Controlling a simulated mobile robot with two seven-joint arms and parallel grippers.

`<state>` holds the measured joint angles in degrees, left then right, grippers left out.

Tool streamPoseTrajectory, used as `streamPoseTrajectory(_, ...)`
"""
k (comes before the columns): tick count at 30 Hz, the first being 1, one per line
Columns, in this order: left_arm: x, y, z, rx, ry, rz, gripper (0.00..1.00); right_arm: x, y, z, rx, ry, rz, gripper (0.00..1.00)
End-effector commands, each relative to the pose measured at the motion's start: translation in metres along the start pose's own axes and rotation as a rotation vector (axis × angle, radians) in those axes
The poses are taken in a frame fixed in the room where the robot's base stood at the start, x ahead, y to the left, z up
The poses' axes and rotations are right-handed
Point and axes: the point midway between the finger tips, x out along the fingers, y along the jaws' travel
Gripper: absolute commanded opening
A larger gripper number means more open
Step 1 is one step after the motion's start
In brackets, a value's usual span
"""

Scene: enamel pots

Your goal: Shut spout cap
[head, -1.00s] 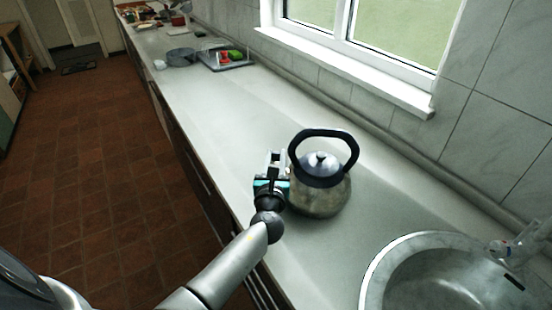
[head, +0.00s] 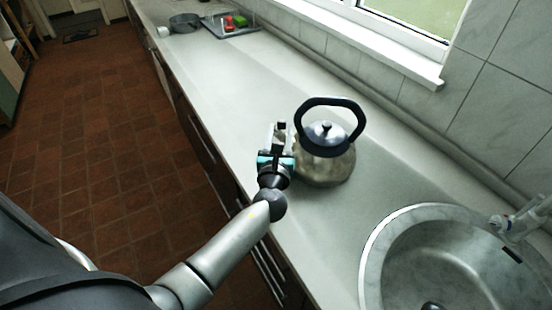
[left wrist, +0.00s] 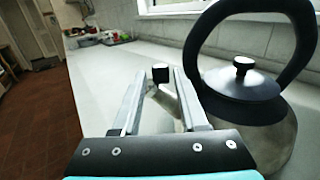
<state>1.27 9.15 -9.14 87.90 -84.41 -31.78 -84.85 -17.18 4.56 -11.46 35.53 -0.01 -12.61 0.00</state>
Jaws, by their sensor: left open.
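A metal kettle (head: 326,166) with a tall black loop handle and a dark knobbed lid stands upright on the counter (head: 215,93). In the left wrist view the kettle (left wrist: 270,130) fills the right side. Its metal spout (left wrist: 168,102) shows between my fingers, with the black spout cap (left wrist: 161,73) at its far end. I cannot tell how far the cap stands open. My left gripper (head: 279,128) is open just left of the kettle, one finger on each side of the spout in the picture. Whether a finger touches it is unclear. My right gripper is not in view.
A round metal sink (head: 375,245) with a tap (head: 520,222) lies at the lower right. A grey pot (head: 185,22) and a tray (head: 232,33) with red and green items stand at the far end. The counter between them and the kettle is clear.

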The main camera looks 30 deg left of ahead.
Motion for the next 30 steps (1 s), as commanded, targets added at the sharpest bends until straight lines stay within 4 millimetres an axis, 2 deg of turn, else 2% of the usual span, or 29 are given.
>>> streamPoseTrajectory(12, -0.082, 0.0, -0.001, -0.002, 0.003, -0.001, 0.42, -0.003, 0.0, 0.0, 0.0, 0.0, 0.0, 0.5)
streamPoseTrajectory(18, -0.111, 0.0, -0.001, -0.003, 0.003, -0.001, 0.42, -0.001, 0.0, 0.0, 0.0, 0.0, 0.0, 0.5)
streamPoseTrajectory(24, -0.125, 0.0, 0.0, -0.002, 0.0, 0.001, 0.42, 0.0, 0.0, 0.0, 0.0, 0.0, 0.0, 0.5)
streamPoseTrajectory(30, -0.127, 0.0, 0.0, -0.002, 0.0, 0.001, 0.42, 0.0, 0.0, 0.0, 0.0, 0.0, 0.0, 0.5)
